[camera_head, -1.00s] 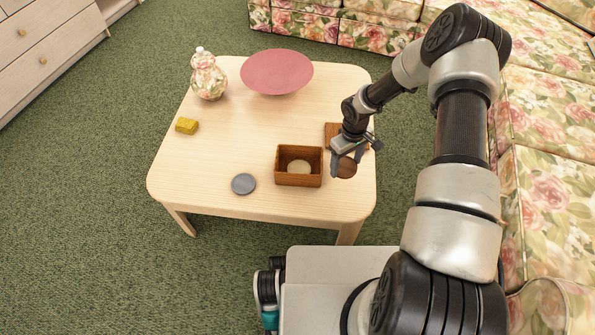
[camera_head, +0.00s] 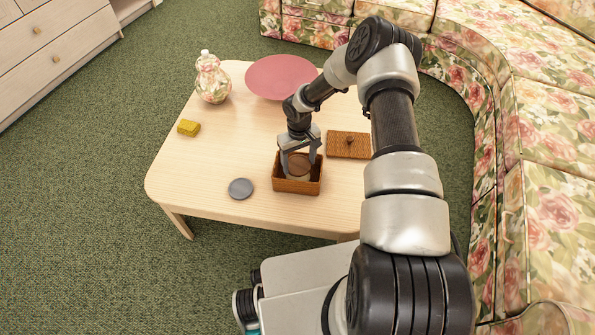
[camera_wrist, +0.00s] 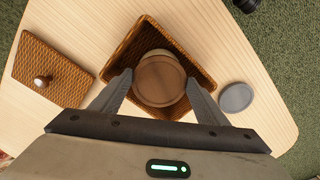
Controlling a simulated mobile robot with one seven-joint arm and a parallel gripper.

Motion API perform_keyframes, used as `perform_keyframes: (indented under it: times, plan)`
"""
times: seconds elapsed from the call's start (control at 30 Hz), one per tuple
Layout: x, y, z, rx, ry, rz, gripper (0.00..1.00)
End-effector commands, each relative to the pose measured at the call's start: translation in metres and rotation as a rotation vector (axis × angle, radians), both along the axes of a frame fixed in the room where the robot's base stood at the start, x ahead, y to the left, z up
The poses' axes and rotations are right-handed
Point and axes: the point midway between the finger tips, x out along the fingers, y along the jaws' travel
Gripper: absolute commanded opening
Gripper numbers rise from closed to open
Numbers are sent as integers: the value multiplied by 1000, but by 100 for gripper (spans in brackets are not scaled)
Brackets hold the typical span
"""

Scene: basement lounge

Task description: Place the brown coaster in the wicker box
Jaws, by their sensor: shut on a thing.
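The brown coaster (camera_wrist: 159,82) is a round wooden disc held between the fingers of my gripper (camera_head: 299,165). My gripper is shut on it, above the opening of the wicker box (camera_head: 297,187). In the wrist view the wicker box (camera_wrist: 121,56) lies right under the coaster, open at the top. A pale round disc inside the box is partly hidden behind the coaster. I cannot tell how far the coaster is below or above the rim.
The box's wicker lid (camera_head: 362,146) with a knob lies to the right. A grey disc (camera_head: 240,188) lies left of the box. A floral sofa (camera_head: 540,150) is at the right.

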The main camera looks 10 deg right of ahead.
Motion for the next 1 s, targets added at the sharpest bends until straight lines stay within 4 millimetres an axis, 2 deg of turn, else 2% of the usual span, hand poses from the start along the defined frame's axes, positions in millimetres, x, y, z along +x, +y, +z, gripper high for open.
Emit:
perform_keyframes:
  times: [0.33, 0.57, 1.0]
  plan:
    - [0, 0, -40, 1, -1, 0, 47]
    - [0, 0, -39, 0, -2, 1, 47]
    - [1, 0, -52, 0, -2, 1, 47]
